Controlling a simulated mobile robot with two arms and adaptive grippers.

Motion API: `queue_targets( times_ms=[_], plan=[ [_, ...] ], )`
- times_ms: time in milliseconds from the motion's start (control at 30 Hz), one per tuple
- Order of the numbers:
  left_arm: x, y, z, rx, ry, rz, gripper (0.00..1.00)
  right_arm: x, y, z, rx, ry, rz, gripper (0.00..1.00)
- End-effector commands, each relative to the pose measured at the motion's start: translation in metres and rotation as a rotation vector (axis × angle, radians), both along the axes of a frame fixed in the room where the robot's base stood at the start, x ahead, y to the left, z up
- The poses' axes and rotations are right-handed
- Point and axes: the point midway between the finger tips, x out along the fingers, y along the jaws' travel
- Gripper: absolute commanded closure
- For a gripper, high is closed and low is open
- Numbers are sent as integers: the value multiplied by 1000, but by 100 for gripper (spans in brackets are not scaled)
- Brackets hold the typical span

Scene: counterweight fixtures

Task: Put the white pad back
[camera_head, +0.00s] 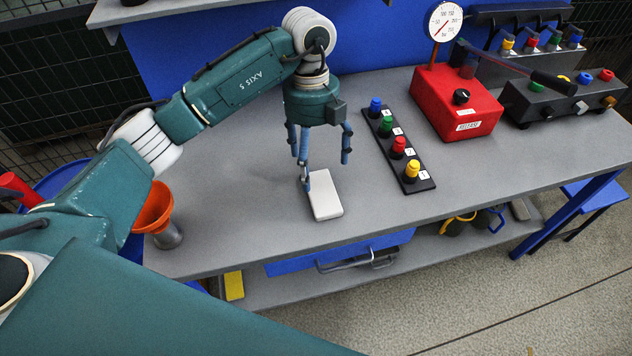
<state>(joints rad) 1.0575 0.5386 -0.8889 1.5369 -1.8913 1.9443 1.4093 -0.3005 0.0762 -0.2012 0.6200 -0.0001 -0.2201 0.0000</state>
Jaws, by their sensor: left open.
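The white pad (325,197) lies flat on the grey bench top, near its front edge. My left gripper (324,166) hangs from above with its blue fingers spread apart, open and empty. One finger reaches down by the pad's far left end; whether it touches the pad I cannot tell. Another finger is above the bench to the right of the pad. My right gripper is not in view.
A black strip with coloured buttons (399,150) lies right of the pad. Behind it stand a red box with a gauge (455,102) and a dark control box (565,100). An orange funnel (153,208) is at the left edge. The bench (240,190) left of the pad is clear.

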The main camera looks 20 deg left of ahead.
Motion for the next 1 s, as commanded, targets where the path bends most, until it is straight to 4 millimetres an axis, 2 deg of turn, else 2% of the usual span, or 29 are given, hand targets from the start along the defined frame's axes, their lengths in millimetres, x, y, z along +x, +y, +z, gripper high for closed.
queue_targets(
  times_ms=[133, 300, 1000],
  plan=[
    [4, 2, 24, 0, -3, 2, 11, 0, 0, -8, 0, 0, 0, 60],
    [5, 3, 38, 0, 0, 2, 11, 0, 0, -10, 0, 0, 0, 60],
    [5, 3, 39, -1, 1, 0, 11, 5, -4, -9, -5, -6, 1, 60]
  ],
)
